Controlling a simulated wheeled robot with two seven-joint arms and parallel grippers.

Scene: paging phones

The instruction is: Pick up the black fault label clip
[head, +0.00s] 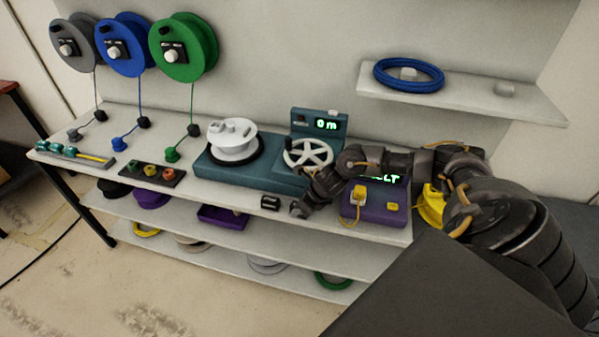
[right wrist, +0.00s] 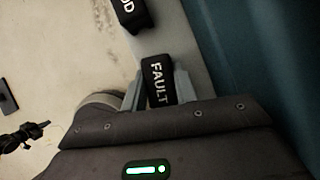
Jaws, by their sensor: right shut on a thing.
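The black fault label clip (right wrist: 157,80), with white "FAULT" lettering, sits between the two grey fingers of my right gripper (right wrist: 156,88) in the right wrist view. The fingers are shut on its sides. I cannot tell whether the clip still touches the bench. A second black clip (right wrist: 133,15), its lettering ending in "OD", lies beyond it; it also shows in the head view (head: 270,203). My left gripper is not in view.
A teal winder with a white spool (head: 232,140) and handwheel (head: 308,153) stands behind the gripper. A purple tester (head: 378,210) with a yellow plug is close on the right. A dark tray of coloured buttons (head: 152,174) lies left. Shelves are below the bench.

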